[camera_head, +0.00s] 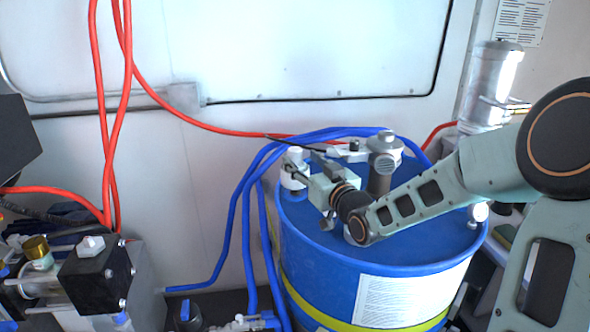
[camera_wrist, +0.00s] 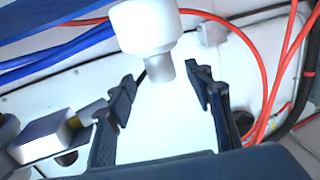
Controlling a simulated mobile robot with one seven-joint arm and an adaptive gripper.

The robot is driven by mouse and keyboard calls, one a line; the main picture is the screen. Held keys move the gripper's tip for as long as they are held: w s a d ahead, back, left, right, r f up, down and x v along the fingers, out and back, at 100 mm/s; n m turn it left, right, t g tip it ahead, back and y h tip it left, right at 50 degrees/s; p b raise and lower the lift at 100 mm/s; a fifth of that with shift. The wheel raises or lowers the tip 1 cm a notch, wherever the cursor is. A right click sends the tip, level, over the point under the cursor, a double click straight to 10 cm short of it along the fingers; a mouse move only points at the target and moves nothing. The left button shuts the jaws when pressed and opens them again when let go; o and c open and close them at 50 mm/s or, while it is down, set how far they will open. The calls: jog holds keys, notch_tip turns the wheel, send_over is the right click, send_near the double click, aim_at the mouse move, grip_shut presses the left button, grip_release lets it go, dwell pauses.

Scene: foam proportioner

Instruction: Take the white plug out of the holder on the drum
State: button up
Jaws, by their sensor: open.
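The blue drum (camera_head: 330,268) stands right of centre in the head view. A white plug-like piece (camera_head: 291,172) stands upright at the left of its top. In the wrist view, a white piece (camera_wrist: 146,28), likely the same plug, has a wide body and a narrower grey-white end (camera_wrist: 158,70) between and just beyond the fingertips. My gripper (camera_wrist: 160,86) is open, with a finger on each side of that end and visible gaps. In the head view my gripper is beside the white piece, its fingers partly hidden. I cannot make out the holder separately.
A grey metal fitting (camera_head: 383,160) rises from the drum top behind my wrist. Blue hoses (camera_head: 245,215) loop around the drum's left and back. Red hoses (camera_head: 101,100) hang at left. A black block with a white knob (camera_head: 95,272) stands lower left.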

aim_at(298, 157)
jog(key=shift+x, duration=2.35)
jog(key=shift+f, duration=0.1)
jog(key=shift+c, duration=0.6)
grip_shut()
